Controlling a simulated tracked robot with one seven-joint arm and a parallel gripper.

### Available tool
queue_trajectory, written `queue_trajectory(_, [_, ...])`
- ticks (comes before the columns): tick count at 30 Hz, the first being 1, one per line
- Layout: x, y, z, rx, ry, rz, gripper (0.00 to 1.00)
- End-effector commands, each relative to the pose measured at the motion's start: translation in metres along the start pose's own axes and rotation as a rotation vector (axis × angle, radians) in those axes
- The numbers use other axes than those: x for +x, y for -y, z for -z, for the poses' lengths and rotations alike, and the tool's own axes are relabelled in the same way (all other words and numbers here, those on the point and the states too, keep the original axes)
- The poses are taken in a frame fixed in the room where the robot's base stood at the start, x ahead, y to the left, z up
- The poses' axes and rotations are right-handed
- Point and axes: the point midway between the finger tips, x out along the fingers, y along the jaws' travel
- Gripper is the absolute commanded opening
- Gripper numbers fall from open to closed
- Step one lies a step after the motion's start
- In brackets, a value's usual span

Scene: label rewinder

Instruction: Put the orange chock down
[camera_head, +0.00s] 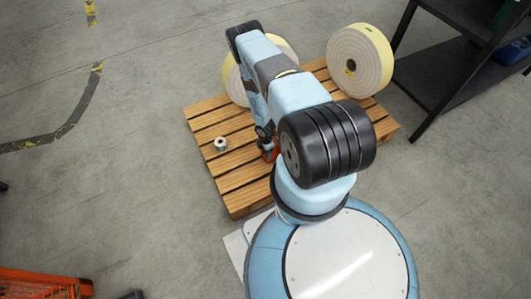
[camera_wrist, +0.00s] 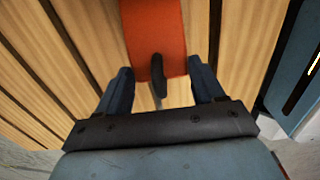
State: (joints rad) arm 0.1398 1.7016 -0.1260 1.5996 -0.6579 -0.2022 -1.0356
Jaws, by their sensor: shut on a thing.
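The orange chock (camera_wrist: 153,30) has a dark peg or handle on its near end and lies ahead of my palm in the wrist view. My gripper (camera_wrist: 160,72) is shut on it, with one dark finger at each side of its near end. In the head view only a small part of the chock (camera_head: 269,153) shows beside my arm, over the wooden pallet (camera_head: 236,180). Pallet slats fill the background of the wrist view. I cannot tell whether the chock touches them. My arm hides much of the gripper and the pallet's middle.
Two large pale rolls stand at the pallet's back; the right one (camera_head: 360,60) is clear, the left one (camera_head: 232,80) is partly behind my arm. A small roll (camera_head: 221,144) sits on the left slats. A dark shelf (camera_head: 440,75) stands right. An orange crate (camera_head: 40,285) is lower left.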

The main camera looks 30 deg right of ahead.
Motion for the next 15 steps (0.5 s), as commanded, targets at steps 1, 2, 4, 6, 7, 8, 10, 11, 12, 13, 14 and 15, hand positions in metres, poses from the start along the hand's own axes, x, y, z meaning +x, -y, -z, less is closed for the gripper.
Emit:
queue_trajectory(1, [0.006,0.001,0.0,0.0,0.0,0.0,0.37])
queue_trajectory(2, [0.009,0.0,0.0,0.0,0.0,0.0,0.37])
queue_trajectory(4, [0.015,0.001,0.0,0.0,0.0,0.0,0.37])
queue_trajectory(6, [0.017,0.0,0.0,0.0,0.0,0.0,0.37])
queue_trajectory(7, [0.017,0.0,0.0,0.0,0.0,-0.001,0.37])
queue_trajectory(8, [0.017,0.0,0.0,0.0,0.0,-0.001,0.37])
queue_trajectory(10, [0.016,0.0,0.0,0.0,0.0,-0.001,0.37])
queue_trajectory(11, [0.016,0.0,0.0,0.001,0.0,-0.001,0.37])
queue_trajectory(12, [0.016,0.0,0.0,0.001,0.0,-0.001,0.37])
queue_trajectory(13, [0.016,0.0,0.0,0.001,0.0,-0.001,0.37])
queue_trajectory(14, [0.017,0.0,0.0,0.001,0.0,-0.001,0.37])
queue_trajectory(15, [0.017,0.0,0.0,0.001,0.0,0.0,0.7])
